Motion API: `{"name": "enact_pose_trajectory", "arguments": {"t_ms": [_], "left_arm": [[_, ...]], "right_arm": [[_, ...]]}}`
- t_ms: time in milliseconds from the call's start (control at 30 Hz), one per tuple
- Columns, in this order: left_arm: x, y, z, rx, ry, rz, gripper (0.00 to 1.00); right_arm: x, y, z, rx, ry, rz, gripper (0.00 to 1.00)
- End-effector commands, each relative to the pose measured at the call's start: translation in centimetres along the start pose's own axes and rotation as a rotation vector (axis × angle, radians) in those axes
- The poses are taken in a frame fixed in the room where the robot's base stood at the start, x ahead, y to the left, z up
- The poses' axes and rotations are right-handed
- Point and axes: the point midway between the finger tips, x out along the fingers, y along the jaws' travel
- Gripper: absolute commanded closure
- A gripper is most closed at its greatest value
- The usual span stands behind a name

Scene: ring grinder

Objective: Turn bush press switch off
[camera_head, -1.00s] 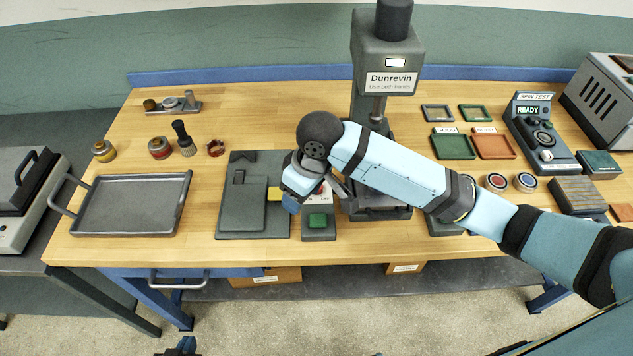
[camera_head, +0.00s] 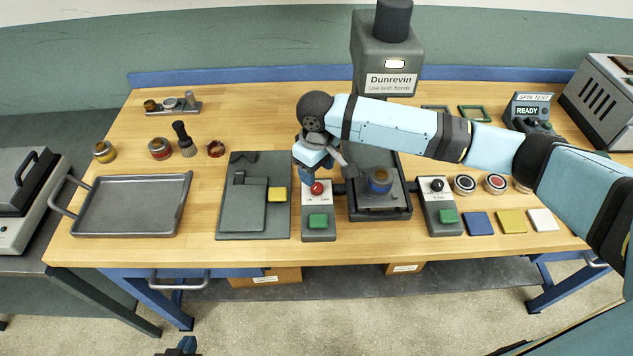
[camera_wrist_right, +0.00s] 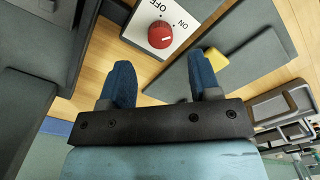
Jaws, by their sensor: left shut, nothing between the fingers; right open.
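The bush press (camera_head: 385,60), with its "Dunrevin" label, stands at the back of the bench. Its switch box (camera_head: 320,207) sits left of the press base and carries a red knob (camera_head: 317,188) and a green button (camera_head: 318,221). In the right wrist view, the red knob (camera_wrist_right: 159,37) has OFF and ON printed beside it; its small light mark seems nearer the ON side. My right gripper (camera_wrist_right: 162,78) is open and empty, its blue fingertips apart and short of the knob. My left gripper (camera_head: 182,346) shows partly at the bottom edge, shut, away from the bench.
A dark fixture plate (camera_head: 227,225) with a yellow block (camera_head: 277,194) lies left of the switch box. A second control box (camera_head: 441,207) with a black knob stands right of the press. A bushing (camera_head: 379,180) sits on the press base. A grey tray (camera_head: 131,206) lies at left.

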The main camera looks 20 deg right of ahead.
Motion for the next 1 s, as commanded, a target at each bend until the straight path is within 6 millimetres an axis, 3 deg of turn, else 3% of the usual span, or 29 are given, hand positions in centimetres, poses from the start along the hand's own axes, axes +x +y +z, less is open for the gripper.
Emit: {"name": "enact_pose_trajectory", "arguments": {"t_ms": [100, 300, 700, 900, 1000], "left_arm": [[-0.1, 0.0, -0.2, 0.0, 0.001, 0.0, 1.0], [-0.1, 0.0, -0.2, 0.0, 0.001, 0.0, 1.0], [-0.1, 0.0, -0.1, 0.0, -0.001, 0.0, 1.0], [-0.1, 0.0, -0.1, 0.0, -0.002, 0.0, 1.0], [-0.1, 0.0, -0.1, 0.0, -0.002, -0.001, 1.0]], "right_arm": [[2.4, -0.1, 0.0, 0.001, -0.001, 0.0, 0.43], [4.8, -0.1, 0.0, -0.001, 0.0, 0.0, 0.43], [5.5, 0.0, 0.0, -0.001, 0.001, 0.0, 0.43], [5.5, 0.0, 0.0, -0.001, 0.001, 0.0, 0.89], [5.5, 0.0, 0.0, -0.001, 0.001, 0.0, 0.92]]}}
